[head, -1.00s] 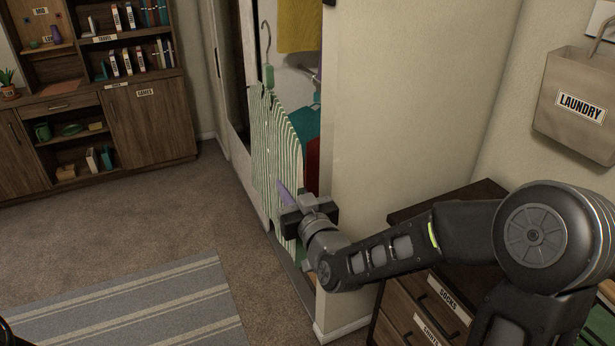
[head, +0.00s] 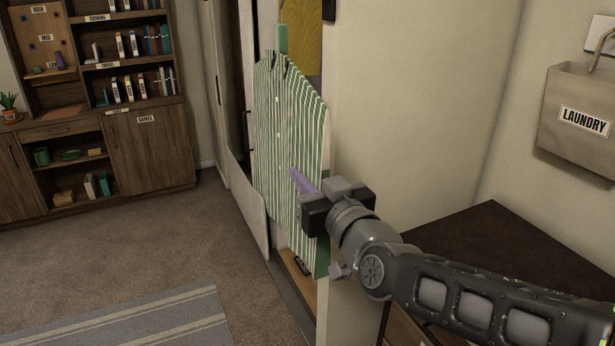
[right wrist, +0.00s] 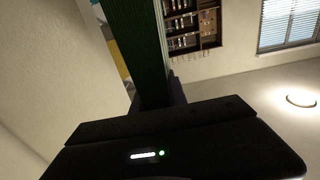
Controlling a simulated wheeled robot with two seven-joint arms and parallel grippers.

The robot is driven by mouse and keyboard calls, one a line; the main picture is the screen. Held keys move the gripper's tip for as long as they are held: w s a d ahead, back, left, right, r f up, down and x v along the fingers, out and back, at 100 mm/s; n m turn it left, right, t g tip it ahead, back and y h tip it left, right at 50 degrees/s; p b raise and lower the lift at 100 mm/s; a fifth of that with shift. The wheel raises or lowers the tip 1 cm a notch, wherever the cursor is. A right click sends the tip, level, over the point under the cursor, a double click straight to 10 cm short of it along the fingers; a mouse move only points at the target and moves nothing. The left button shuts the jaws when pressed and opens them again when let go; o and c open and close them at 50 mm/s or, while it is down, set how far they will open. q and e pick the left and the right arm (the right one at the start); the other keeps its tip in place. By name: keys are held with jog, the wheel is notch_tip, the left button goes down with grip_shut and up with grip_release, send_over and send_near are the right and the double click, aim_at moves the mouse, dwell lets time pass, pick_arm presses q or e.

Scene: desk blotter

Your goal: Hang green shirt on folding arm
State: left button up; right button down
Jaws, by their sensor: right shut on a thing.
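The green and white striped shirt (head: 285,140) hangs upright in the head view, in front of the open closet. A green piece (head: 281,38) stands above its collar; the hanger's hook is not clearly visible now. My right gripper (head: 301,181) is shut on the shirt at its right side, with a purple finger against the cloth. In the right wrist view, the shirt (right wrist: 140,45) appears as a dark green striped strip rising from the gripper. I cannot make out the folding arm. My left gripper is out of view.
A yellow garment (head: 307,38) hangs in the closet behind the shirt. The wall's edge (head: 345,110) is close to my right gripper. A dark dresser top (head: 490,235) lies at the right, below a laundry bag (head: 580,125). Open carpet (head: 150,245) lies at the left.

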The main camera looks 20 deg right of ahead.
aim_at(275, 150)
jog(key=shift+w, duration=0.1)
jog(key=shift+w+a+r+p, duration=0.15)
jog(key=shift+w+p, duration=0.1)
jog(key=shift+w, duration=1.9)
jog(key=shift+w+a+f+p, duration=0.15)
jog(key=shift+w+p, duration=0.1)
jog(key=shift+w, duration=1.9)
jog(key=shift+w+a+r+p, duration=0.1)
jog(key=shift+w+p, duration=0.25)
jog(key=shift+w, duration=1.15)
jog(key=shift+w+a+p, duration=0.15)
jog(key=shift+w+p, duration=0.75)
jog(key=shift+w, duration=1.25)
jog(key=shift+s+f+b, duration=0.1)
jog(key=shift+f+b, duration=0.75)
jog(key=shift+b, duration=0.25)
jog(key=c, duration=1.5)
grip_release()
jog(key=shift+c, duration=0.2)
jog(key=shift+o, duration=1.4)
jog(key=shift+f, duration=0.1)
